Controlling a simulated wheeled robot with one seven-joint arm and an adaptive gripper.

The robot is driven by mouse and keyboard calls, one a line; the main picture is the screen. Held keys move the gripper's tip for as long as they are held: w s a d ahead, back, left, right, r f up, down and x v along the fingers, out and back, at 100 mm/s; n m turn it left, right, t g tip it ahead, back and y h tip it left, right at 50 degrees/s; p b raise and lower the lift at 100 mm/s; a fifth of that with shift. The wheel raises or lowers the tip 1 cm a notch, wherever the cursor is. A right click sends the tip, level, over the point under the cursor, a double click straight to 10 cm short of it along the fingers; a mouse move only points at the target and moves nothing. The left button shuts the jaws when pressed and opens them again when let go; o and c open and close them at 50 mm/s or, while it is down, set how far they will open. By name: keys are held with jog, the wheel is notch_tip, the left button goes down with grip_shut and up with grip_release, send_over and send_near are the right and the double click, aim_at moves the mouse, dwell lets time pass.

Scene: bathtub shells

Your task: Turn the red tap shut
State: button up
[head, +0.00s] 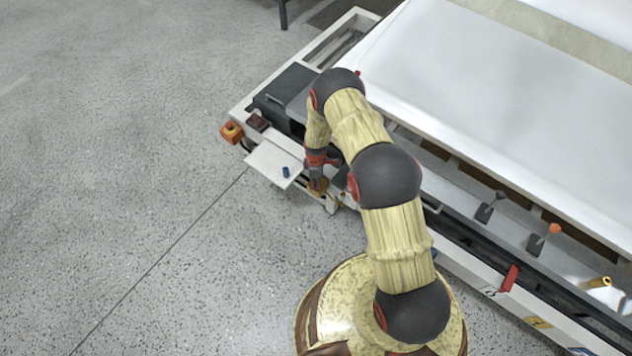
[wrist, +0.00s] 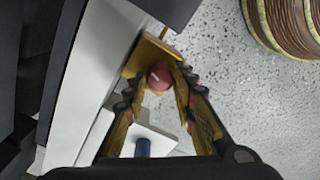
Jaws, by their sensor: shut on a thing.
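The red tap (wrist: 158,77) shows in the wrist view as a round red knob with a small pale mark on its face. It sits between the yellow-padded fingers of my gripper (wrist: 160,84), which are shut on it. In the head view my gripper (head: 318,186) points down at the near left end of the long white machine frame. I cannot make out the tap there, as the gripper and arm cover that spot.
A white shelf (head: 265,163) with a small blue object (head: 286,172) is left of my gripper. An orange box (head: 232,132) sticks out beyond it. Levers (head: 548,235) and a red handle (head: 510,278) are along the frame to the right. The floor at left is clear.

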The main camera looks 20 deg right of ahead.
jog(key=shift+n, duration=1.6)
jog(key=o, duration=1.1)
jog(key=shift+o, duration=0.3)
jog(key=shift+r, duration=0.1)
notch_tip(320, 180, up, 12)
